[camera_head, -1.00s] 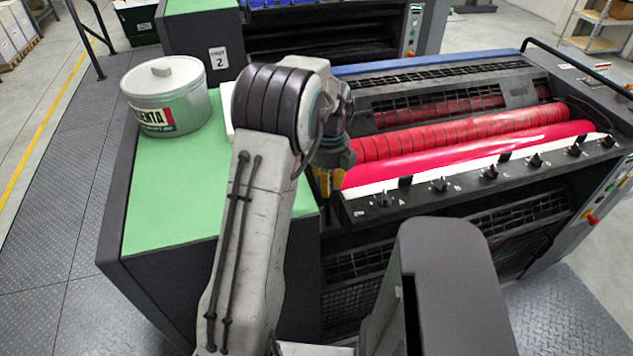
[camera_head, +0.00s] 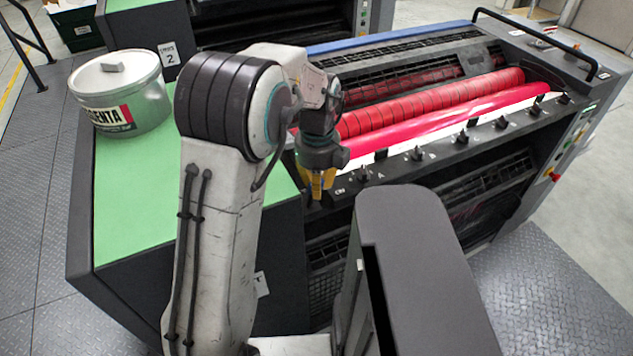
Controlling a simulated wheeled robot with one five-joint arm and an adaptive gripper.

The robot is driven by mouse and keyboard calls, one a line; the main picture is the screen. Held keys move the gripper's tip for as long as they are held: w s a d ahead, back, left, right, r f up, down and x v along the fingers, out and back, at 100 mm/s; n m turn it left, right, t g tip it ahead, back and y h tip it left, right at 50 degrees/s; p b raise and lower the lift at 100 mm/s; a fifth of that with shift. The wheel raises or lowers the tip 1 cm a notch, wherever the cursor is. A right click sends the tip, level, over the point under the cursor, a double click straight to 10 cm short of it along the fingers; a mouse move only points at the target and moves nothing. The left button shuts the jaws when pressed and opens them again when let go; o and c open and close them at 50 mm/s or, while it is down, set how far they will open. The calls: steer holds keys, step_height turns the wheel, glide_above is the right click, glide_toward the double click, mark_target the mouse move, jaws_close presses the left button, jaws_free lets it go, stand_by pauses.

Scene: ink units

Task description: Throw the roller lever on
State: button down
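My gripper (camera_head: 317,190), with yellow fingers and dark tips, points down at the left end of the press's front rail, near the knob marked A (camera_head: 363,173). I cannot tell whether its fingers are open or whether they touch the rail. The red ink rollers (camera_head: 430,105) lie along the press to the right of my gripper. I cannot pick out a roller lever for sure; my arm hides part of the press's left end.
A row of black knobs (camera_head: 463,137) runs along the front rail. A control panel with a red knob (camera_head: 554,176) is on the right end. A magenta ink tin (camera_head: 135,100) stands on the green top (camera_head: 130,215) at left. Tread-plate floor (camera_head: 545,285) is clear at front right.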

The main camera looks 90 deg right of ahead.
steer(key=shift+w+a+f, duration=0.2)
steer(key=shift+a+f, duration=0.05)
steer(key=shift+a, duration=0.2)
steer(key=c, duration=1.6)
jaws_free()
steer(key=o, duration=0.3)
steer(key=shift+w+r, duration=0.1)
steer(key=shift+w, duration=0.1)
steer(key=o, duration=0.5)
steer(key=shift+s, duration=0.1)
steer(key=shift+c, duration=0.2)
steer(key=shift+r, duration=0.1)
steer(key=shift+s+d+r, duration=0.1)
steer(key=shift+r, duration=0.4)
step_height(320, 180, up, 11)
steer(key=shift+f, duration=0.1)
